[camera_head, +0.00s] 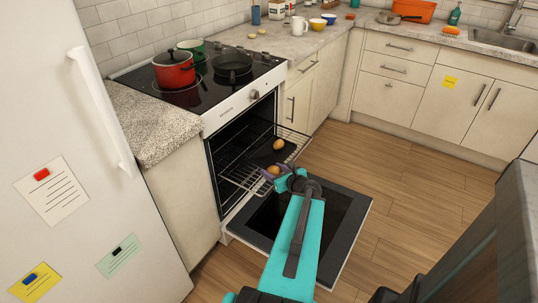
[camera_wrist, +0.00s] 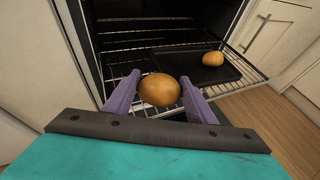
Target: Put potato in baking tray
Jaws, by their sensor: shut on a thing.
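My gripper (camera_wrist: 159,92) has purple fingers and is shut on a brown potato (camera_wrist: 160,89). The held potato also shows in the head view (camera_head: 273,170), at the end of my teal arm, in front of the open oven. A dark baking tray (camera_wrist: 173,65) lies on the pulled-out oven rack, just beyond the held potato. A second potato (camera_wrist: 212,58) lies on the tray toward its right side; it also shows in the head view (camera_head: 278,145). The held potato hides part of the tray's near edge in the wrist view.
The oven door (camera_head: 330,225) is folded down below the wire rack (camera_head: 240,180). A fridge (camera_head: 80,190) stands at the left. A red pot (camera_head: 174,70) and a black pan (camera_head: 232,65) stand on the hob above. Wooden floor is clear to the right.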

